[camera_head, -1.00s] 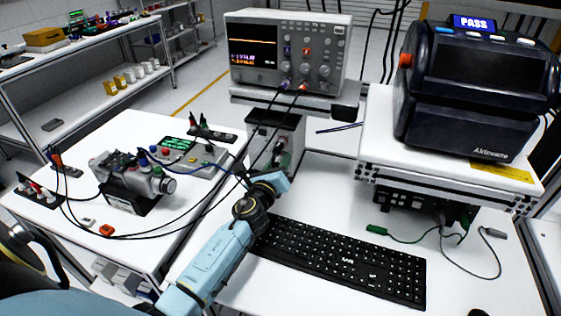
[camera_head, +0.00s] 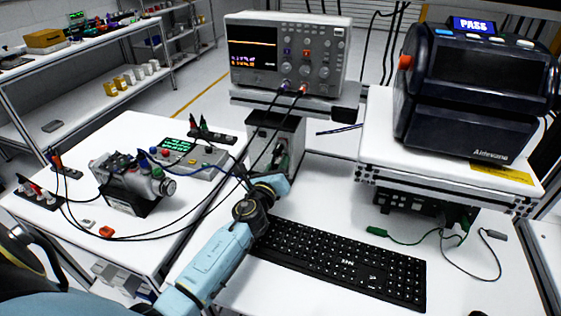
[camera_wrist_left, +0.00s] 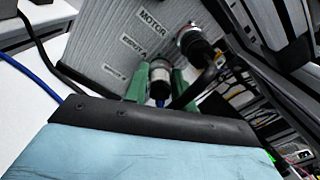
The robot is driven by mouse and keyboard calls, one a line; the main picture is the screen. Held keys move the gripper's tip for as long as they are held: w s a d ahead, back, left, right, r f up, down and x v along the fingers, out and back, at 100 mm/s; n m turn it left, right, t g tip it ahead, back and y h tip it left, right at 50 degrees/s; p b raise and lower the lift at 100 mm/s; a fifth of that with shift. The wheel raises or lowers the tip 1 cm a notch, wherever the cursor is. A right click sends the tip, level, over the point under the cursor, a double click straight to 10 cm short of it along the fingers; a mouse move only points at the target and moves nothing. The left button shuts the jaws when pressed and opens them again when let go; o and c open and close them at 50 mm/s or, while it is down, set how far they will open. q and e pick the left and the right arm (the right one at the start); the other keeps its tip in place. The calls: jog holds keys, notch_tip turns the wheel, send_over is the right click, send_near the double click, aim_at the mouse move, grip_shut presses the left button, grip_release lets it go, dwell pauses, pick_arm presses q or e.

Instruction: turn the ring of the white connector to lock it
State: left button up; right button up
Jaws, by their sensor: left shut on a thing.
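The white connector (camera_wrist_left: 160,72) sits on the front of a grey box, beside the labels, in the left wrist view. Its pale ring is between the green fingers of my left gripper (camera_wrist_left: 160,84), which is shut on it. A blue cable leaves the connector toward the camera. The box (camera_head: 262,128) stands under the oscilloscope shelf in the head view, with my left wrist in front of it. The ring's lock marks are too small to read. My right gripper is not in view.
A second connector (camera_wrist_left: 194,42) with a red ring and black cable sits close to the right finger, near the MOTOR label. A keyboard (camera_head: 340,262) lies right of my left arm. The oscilloscope (camera_head: 290,55) stands above the box. Thin cables cross nearby.

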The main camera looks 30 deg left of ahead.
pick_arm(q)
jog(key=m+p, duration=0.1)
jog(key=m, duration=0.4)
jog(key=shift+m, duration=0.4)
jog(key=shift+m+p, duration=0.9)
jog(key=shift+m, duration=0.6)
jog(key=shift+m+p, duration=0.8)
jog(key=shift+m, duration=0.8)
jog(key=o, duration=0.5)
